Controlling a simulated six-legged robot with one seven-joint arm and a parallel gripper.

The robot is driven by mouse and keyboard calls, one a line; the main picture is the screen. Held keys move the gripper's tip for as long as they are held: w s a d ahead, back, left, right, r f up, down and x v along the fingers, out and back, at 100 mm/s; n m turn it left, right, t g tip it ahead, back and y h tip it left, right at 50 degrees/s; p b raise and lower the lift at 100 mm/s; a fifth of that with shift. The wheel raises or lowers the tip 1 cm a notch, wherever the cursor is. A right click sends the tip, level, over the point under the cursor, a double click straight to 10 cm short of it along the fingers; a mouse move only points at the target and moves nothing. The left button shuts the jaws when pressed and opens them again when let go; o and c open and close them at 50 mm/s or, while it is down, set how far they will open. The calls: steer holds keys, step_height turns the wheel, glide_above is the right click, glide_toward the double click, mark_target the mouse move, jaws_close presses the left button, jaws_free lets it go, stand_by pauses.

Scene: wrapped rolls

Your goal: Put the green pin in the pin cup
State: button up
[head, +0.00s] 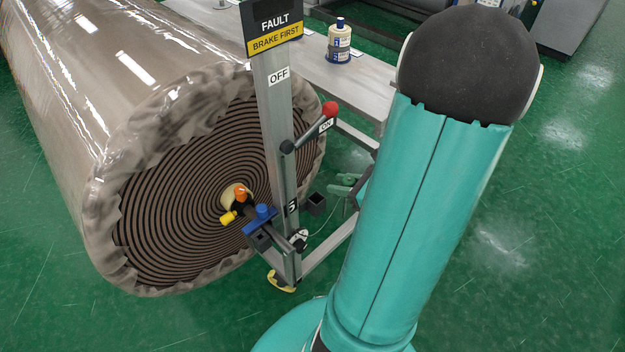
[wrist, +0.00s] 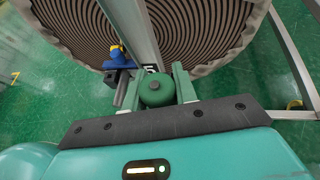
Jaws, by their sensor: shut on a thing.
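My gripper (wrist: 158,90) is shut on the green pin (wrist: 156,86), whose round green head sits between the two green fingers in the wrist view. In the head view my gripper (head: 346,187) is partly hidden behind my teal arm, and the pin cannot be told apart from the fingers. A small dark square open cup (head: 316,204), which looks like the pin cup, is mounted beside the grey post, just left of and below my gripper. I cannot make out this cup in the wrist view.
The grey post (head: 276,130) carries a red-knobbed lever (head: 329,109) and a fault sign (head: 273,27). A blue clamp piece (head: 261,219) sits left of the post, before the wrapped roll (head: 170,200). A grey bench (head: 340,75) holds a small bottle (head: 339,42). Green floor lies open at right.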

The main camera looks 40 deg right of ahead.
steer(key=w, duration=1)
step_height(320, 180, down, 7)
steer(key=shift+w, duration=0.3)
steer(key=shift+f, duration=0.1)
steer(key=o, duration=0.7)
steer(key=shift+o, duration=0.2)
